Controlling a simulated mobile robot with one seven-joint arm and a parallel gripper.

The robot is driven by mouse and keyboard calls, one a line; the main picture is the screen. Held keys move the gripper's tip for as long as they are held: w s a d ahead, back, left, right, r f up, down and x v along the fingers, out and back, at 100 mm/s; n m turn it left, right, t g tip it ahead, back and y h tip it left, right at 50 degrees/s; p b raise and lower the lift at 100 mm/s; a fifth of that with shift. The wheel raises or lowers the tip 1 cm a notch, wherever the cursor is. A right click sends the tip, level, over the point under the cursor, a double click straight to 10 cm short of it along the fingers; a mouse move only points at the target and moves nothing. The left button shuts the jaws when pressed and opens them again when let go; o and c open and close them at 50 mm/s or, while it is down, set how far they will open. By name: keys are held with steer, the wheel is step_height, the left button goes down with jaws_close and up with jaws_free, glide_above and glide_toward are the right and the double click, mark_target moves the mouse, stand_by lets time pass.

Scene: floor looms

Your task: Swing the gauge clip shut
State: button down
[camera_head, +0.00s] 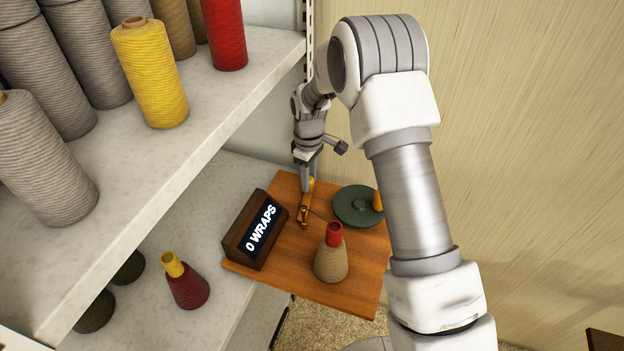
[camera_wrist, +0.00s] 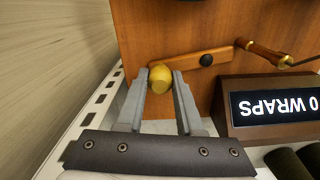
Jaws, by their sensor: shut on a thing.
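The gauge clip appears to be the narrow wooden bar (camera_wrist: 222,56) with a dark round pivot and a yellow knob (camera_wrist: 161,79) at its near end. It lies on an orange-brown wooden board (camera_wrist: 150,30), and in the head view it shows as a thin bar (camera_head: 305,206) right of the wraps display. My gripper (camera_wrist: 160,80) has its two grey fingers on either side of the yellow knob, shut on it. In the head view my gripper (camera_head: 308,182) reaches down to the board's back edge, and its fingers partly hide the knob.
A "0 WRAPS" display box (camera_head: 259,230) stands left of the clip. A brass-ended piece with a thin rod (camera_wrist: 266,54) lies past the bar's far end. A tan cone with red top (camera_head: 332,260) and a green disc (camera_head: 357,206) are on the right. Shelves with yarn cones stand left.

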steer(key=a+n, duration=0.1)
steer(key=n, duration=0.1)
steer(key=a+n, duration=0.1)
steer(key=n, duration=0.1)
steer(key=shift+w+a, duration=0.15)
steer(key=shift+a, duration=0.05)
steer(key=shift+s+a+n, duration=0.2)
steer(key=shift+a+n, duration=0.3)
steer(key=shift+n, duration=0.55)
steer(key=shift+s+a+n, duration=0.15)
steer(key=shift+a+n, duration=0.35)
steer(key=shift+n, duration=0.55)
steer(key=c, duration=0.5)
jaws_free()
steer(key=shift+a, duration=0.1)
steer(key=shift+c, duration=0.2)
